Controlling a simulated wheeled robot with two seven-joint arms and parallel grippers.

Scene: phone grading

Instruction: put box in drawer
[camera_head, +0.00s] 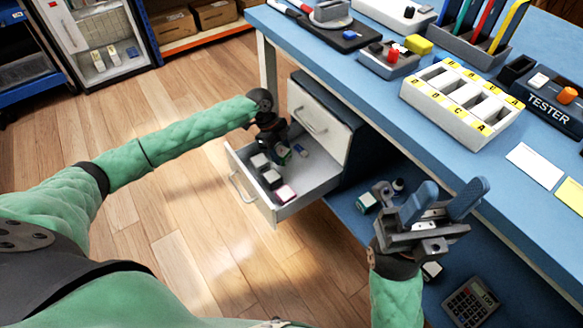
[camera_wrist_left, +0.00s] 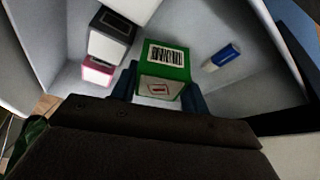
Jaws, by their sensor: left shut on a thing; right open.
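The drawer (camera_head: 318,166) stands pulled out below the blue workbench. My left gripper (camera_head: 281,152) reaches down into it from the left. In the left wrist view, the left gripper (camera_wrist_left: 160,92) is shut on a green box (camera_wrist_left: 167,58) with a barcode label and a red-marked label. The box is inside the drawer's walls; I cannot tell whether it touches the floor. Other small boxes lie in the drawer: a dark-sided one (camera_wrist_left: 110,37), a pink-edged one (camera_wrist_left: 98,72) and a blue-and-white item (camera_wrist_left: 224,56). My right gripper (camera_head: 455,195) is open and empty beside the bench edge.
A closed drawer front (camera_head: 318,120) sits above the open drawer. The workbench holds a labelled sorting tray (camera_head: 452,124), a tester (camera_head: 553,97) and a small parts tray (camera_head: 372,60). A lower shelf (camera_head: 345,212) carries small items and a calculator (camera_head: 470,300).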

